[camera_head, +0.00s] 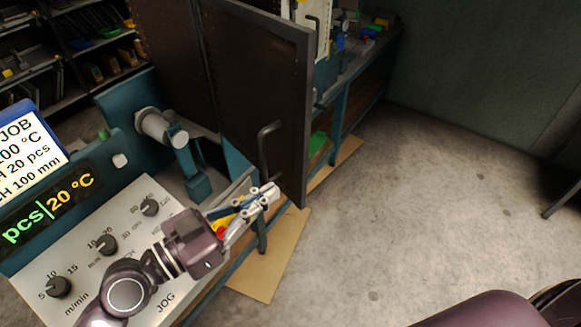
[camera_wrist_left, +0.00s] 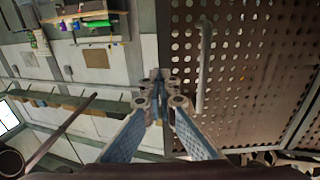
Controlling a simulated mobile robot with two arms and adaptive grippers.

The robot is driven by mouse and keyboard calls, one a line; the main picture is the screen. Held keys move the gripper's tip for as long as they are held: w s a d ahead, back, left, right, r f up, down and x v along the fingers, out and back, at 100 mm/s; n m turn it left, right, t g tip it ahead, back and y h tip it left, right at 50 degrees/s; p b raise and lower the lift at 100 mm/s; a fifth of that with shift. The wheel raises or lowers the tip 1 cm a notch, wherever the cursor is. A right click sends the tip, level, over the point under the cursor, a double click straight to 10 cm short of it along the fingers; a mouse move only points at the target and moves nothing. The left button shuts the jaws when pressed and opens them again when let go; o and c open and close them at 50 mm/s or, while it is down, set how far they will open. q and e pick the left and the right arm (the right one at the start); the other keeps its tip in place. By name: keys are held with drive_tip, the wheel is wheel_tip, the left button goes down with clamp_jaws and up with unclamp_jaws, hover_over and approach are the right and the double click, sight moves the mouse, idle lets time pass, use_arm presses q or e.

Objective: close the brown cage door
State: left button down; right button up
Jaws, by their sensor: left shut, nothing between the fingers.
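The brown cage door (camera_head: 235,85) is a tall dark panel standing upright at the middle top of the head view, swung out from the machine. My left gripper (camera_head: 273,191) is shut and empty, just below the handle near the door's lower corner. Its fingertips (camera_wrist_left: 160,80) show left of the handle; I cannot tell whether they touch the door. My right gripper is out of view.
A control panel (camera_head: 125,245) with knobs and a lit display (camera_head: 45,210) stands at the left. A grey cylinder on a blue bracket (camera_head: 160,127) sits behind it. A shelf rack (camera_head: 60,60) is at the upper left. The floor (camera_head: 430,190) at right is clear.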

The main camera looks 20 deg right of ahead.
sight(302, 171)
use_arm(q)
drive_tip(key=p+x, duration=0.2)
drive_tip(key=x, duration=0.3)
drive_tip(key=shift+r, duration=0.1)
drive_tip(key=shift+w+d+p, duration=0.3)
drive_tip(key=shift+d, duration=0.25)
